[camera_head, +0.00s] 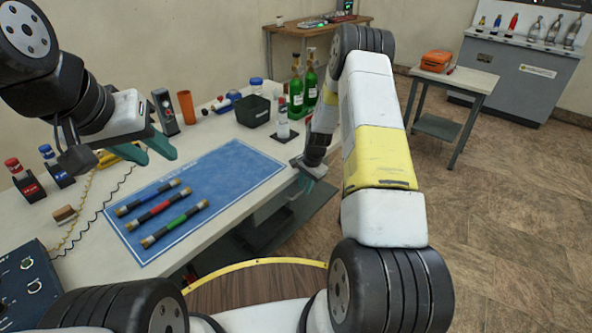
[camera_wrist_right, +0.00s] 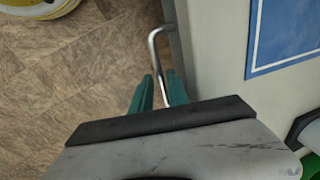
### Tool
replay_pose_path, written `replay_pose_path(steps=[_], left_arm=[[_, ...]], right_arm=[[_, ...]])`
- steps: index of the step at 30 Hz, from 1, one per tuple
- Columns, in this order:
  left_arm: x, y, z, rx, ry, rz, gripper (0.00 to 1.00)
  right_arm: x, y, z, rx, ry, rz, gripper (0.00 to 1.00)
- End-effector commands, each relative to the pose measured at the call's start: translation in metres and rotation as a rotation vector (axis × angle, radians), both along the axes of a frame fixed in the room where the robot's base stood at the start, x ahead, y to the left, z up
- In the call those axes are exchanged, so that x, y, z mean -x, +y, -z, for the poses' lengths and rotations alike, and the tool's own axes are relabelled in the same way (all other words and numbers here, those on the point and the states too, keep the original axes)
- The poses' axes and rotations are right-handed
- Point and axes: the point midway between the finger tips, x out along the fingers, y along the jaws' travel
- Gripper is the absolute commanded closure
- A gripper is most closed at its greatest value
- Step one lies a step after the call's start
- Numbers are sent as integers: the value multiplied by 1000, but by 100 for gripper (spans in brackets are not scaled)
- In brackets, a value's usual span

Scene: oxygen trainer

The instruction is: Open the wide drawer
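A bent metal drawer handle (camera_wrist_right: 155,45) stands out from the bench side in the right wrist view. My right gripper (camera_wrist_right: 160,82) has its green fingers on either side of the handle bar, with almost no gap. In the head view my right gripper (camera_head: 308,178) is at the bench's right edge, partly behind my arm. The wide drawer's front is mostly hidden below the bench top (camera_head: 215,222), so I cannot tell how far out it is. My left gripper (camera_head: 155,150) is open and empty above the back left of the bench.
A blue mat (camera_head: 236,165) on the bench carries several banded rods. Bottles (camera_head: 296,95), a black bin (camera_head: 253,111) and an orange cylinder (camera_head: 186,107) stand at the back. The floor (camera_head: 490,220) to the right is clear up to a small side table (camera_head: 455,82).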

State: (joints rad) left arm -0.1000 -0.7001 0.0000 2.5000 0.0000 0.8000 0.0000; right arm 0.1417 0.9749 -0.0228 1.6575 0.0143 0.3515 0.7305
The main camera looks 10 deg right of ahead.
Motion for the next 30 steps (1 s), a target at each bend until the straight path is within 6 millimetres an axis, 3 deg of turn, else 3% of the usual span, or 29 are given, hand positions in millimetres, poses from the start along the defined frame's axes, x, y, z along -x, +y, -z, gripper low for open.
replay_pose_path(steps=[5, 8, 30], left_arm=[[0, 0, 0, 0, 0, 0, 64], [0, 0, 0, 0, 0, 0, 64], [0, 0, 0, 0, 0, 0, 64]], right_arm=[[0, 0, 0, -1, -1, 0, 80], [0, 0, 0, -1, -1, 0, 100], [0, 0, -1, 0, -1, -1, 100]])
